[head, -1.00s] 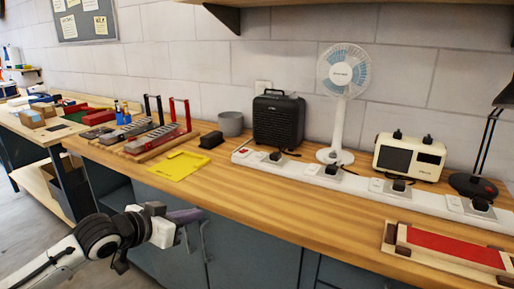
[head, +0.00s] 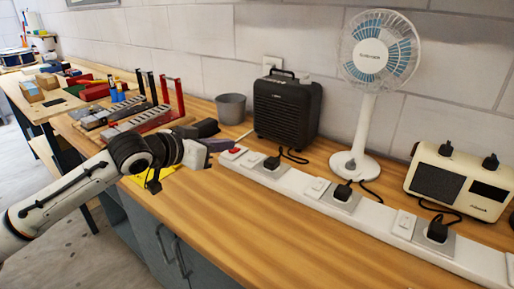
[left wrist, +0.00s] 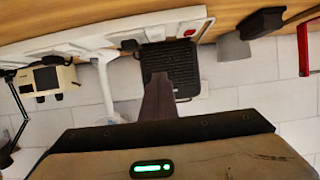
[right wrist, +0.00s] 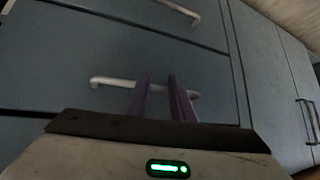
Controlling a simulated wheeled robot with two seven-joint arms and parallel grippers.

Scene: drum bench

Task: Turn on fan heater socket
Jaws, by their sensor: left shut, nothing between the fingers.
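The black box-shaped fan heater (head: 288,112) stands against the wall, and its cord runs to a black plug (head: 272,162) in the first socket of the white power strip (head: 388,213). Beside that plug, to its left, is a small white switch (head: 252,158); whether it is on is too small to tell. A red switch (head: 232,150) is at the strip's left end. My left gripper (head: 228,145) is shut and empty, close to that end; contact is unclear. In the left wrist view its fingers (left wrist: 158,92) cover part of the heater (left wrist: 183,65). My right gripper (right wrist: 160,98) is open and empty before drawers.
A white desk fan (head: 368,105) and a cream radio (head: 460,182) stand behind the strip, with their plugs in other sockets. A grey pot (head: 231,108) stands left of the heater. The wooden bench top (head: 265,225) in front of the strip is clear.

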